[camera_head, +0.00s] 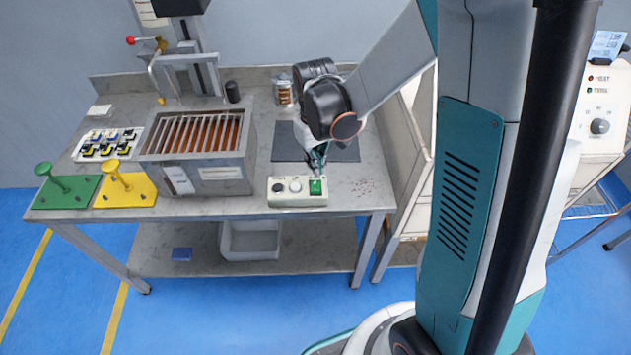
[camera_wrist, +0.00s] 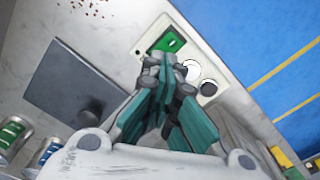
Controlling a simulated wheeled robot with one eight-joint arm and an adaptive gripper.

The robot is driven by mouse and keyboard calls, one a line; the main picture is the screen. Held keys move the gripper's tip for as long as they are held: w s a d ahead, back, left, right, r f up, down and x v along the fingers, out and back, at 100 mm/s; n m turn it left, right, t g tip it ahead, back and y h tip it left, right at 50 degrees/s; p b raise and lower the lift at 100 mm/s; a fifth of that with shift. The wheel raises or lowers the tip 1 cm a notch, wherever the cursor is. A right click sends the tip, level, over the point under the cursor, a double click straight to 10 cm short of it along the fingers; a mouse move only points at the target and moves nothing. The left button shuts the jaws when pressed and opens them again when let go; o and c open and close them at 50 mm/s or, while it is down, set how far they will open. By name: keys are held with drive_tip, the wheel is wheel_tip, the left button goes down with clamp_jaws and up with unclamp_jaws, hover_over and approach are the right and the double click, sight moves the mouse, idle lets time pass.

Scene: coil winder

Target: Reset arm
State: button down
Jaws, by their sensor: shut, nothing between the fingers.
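My gripper (camera_head: 317,163) is shut and empty, pointing down just above the control box (camera_head: 297,202) at the front edge of the workbench. The control box is pale, with a green switch (camera_head: 315,187) on its right and round knobs to the left of it. In the wrist view my gripper (camera_wrist: 163,62) has its closed fingertips in front of the box, close to the green switch (camera_wrist: 170,41). Whether the fingertips touch the switch cannot be told.
The workbench (camera_head: 345,196) also holds a dark mat (camera_head: 283,146), a slotted metal box (camera_head: 195,172), a parts tray (camera_head: 106,144), and green (camera_head: 68,191) and yellow (camera_head: 126,190) stands. A machine with a dial (camera_head: 600,126) stands at the right. Blue floor lies in front.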

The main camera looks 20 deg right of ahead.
drive_tip(key=shift+r+p, duration=0.45)
drive_tip(key=shift+r, duration=0.45)
drive_tip(key=s+r+m+t, duration=0.2)
drive_tip(key=s+r+t, duration=0.5)
drive_tip(key=s+r, duration=0.8)
wheel_tip(320, 180, up, 3)
drive_tip(key=shift+f, duration=0.1)
